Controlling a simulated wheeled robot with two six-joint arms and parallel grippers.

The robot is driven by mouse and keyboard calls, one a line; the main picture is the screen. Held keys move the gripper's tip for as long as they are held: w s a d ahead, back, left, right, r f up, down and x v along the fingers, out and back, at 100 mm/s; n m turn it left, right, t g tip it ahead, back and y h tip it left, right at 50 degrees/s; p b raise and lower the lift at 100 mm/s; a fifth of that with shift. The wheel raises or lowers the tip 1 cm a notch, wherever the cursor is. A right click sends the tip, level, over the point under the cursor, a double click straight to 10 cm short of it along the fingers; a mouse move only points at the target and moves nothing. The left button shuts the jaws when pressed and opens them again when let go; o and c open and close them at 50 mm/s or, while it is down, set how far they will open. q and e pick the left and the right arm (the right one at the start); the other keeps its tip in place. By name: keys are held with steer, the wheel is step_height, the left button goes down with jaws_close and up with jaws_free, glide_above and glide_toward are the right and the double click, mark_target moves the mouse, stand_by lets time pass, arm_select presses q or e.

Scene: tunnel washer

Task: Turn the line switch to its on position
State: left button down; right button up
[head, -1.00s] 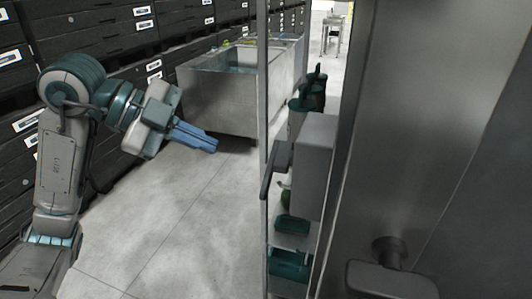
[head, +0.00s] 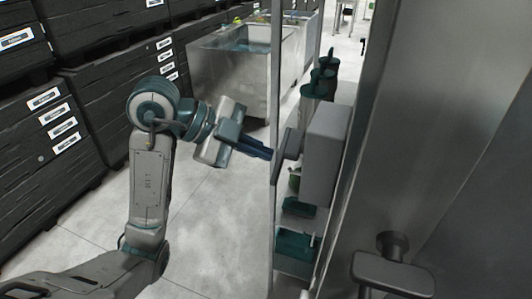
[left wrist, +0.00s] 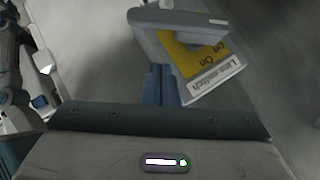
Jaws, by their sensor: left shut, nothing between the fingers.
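The line switch is a grey box (head: 325,155) on the side of the steel machine, with a dark grey handle (head: 289,157) on its left side. In the left wrist view its yellow plate (left wrist: 200,55) reads Off and On, above a white Line switch label (left wrist: 217,74). The grey handle (left wrist: 180,19) lies across the top of that plate. My left gripper (head: 268,154) is shut and empty, its blue fingers pointing at the handle. In the left wrist view the fingertips (left wrist: 159,70) are beside the plate, just below the handle; contact cannot be told. My right gripper is out of view.
A thin upright metal edge (head: 275,90) stands by the fingertips. A steel tub (head: 232,80) stands behind, and black drawers (head: 60,130) line the left. Green parts (head: 298,243) sit below the box. The floor between is clear.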

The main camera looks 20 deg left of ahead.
mark_target(288, 158)
arm_select(q)
steer(key=w+f, duration=0.1)
steer(key=f, duration=0.1)
steer(key=w+f+p, duration=0.1)
steer(key=shift+w+d+f, duration=0.3)
steer(key=shift+d+f, duration=0.05)
steer(key=shift+a+f, duration=0.1)
